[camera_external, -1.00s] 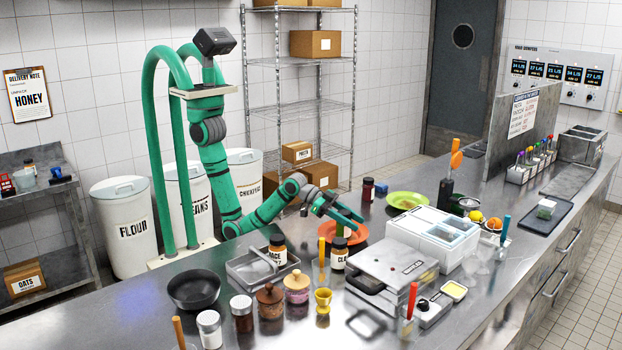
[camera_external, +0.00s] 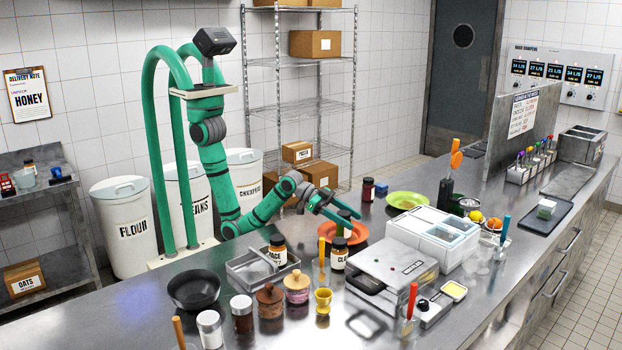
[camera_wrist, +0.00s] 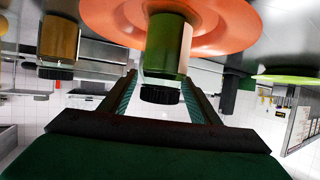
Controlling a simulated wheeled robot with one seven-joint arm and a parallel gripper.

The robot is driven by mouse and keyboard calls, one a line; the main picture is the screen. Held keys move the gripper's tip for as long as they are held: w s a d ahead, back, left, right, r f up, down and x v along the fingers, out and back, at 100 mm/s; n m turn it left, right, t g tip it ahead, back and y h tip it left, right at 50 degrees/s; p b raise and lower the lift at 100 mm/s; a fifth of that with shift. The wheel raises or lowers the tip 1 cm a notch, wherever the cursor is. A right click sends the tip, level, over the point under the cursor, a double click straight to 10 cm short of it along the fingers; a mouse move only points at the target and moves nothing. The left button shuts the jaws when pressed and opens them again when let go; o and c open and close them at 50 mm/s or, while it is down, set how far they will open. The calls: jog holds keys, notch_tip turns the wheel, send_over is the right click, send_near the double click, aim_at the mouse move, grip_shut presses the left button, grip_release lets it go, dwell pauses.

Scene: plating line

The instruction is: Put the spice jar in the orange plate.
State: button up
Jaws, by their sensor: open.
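The orange plate (camera_external: 361,236) lies on the steel counter in the external view. It also shows upside down at the top of the wrist view (camera_wrist: 230,30). A spice jar with green contents and a dark lid (camera_external: 346,231) stands upright at the plate, apparently in it; its base is hidden. In the wrist view the green jar (camera_wrist: 168,45) overlaps the plate, with its black lid towards me. My gripper (camera_external: 347,210) is open by the jar's top. In the wrist view its fingers (camera_wrist: 158,82) lie on either side of the lid, with gaps showing.
A clove-labelled jar (camera_external: 339,255) stands just in front of the plate. A green plate (camera_external: 407,201) and a white container (camera_external: 432,238) are to the right.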

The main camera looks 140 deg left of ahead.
jog(key=v, duration=1)
jog(key=shift+s+d, duration=0.1)
